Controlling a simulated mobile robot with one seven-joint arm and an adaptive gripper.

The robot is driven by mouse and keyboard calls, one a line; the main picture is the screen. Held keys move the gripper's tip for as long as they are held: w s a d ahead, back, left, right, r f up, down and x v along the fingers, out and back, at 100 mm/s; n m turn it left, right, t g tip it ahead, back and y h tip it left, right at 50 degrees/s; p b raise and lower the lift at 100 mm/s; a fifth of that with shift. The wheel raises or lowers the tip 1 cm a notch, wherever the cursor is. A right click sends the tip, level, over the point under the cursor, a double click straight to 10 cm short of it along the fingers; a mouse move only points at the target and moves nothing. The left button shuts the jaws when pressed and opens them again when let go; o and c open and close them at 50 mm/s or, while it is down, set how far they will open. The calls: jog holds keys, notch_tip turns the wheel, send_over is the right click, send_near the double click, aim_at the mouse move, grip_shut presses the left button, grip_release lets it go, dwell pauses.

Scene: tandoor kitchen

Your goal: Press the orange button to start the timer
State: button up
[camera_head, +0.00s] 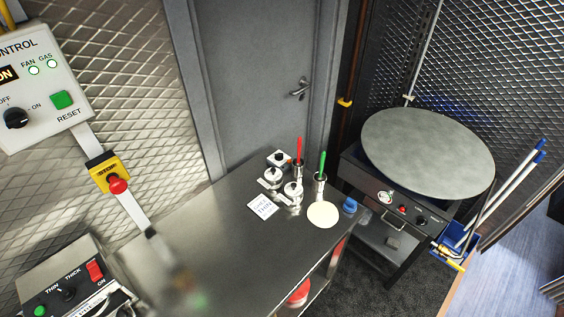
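A small white box (278,158) with a dark round part on its top stands at the back of the steel counter (228,228), near the door. It may be the timer, but it is too small to tell. A reddish-orange spot shows near its right side, partly beside the red-handled tool; I cannot tell whether this is the orange button. No other clearly orange button shows. My gripper is not in view.
Two metal pots, red-handled (299,150) and green-handled (322,165) tools in holders, a white card (263,207) and a pale disc (323,214) crowd the counter's back. A round griddle (428,152) stands right. A red stop button (118,185) and control panel (40,90) are left.

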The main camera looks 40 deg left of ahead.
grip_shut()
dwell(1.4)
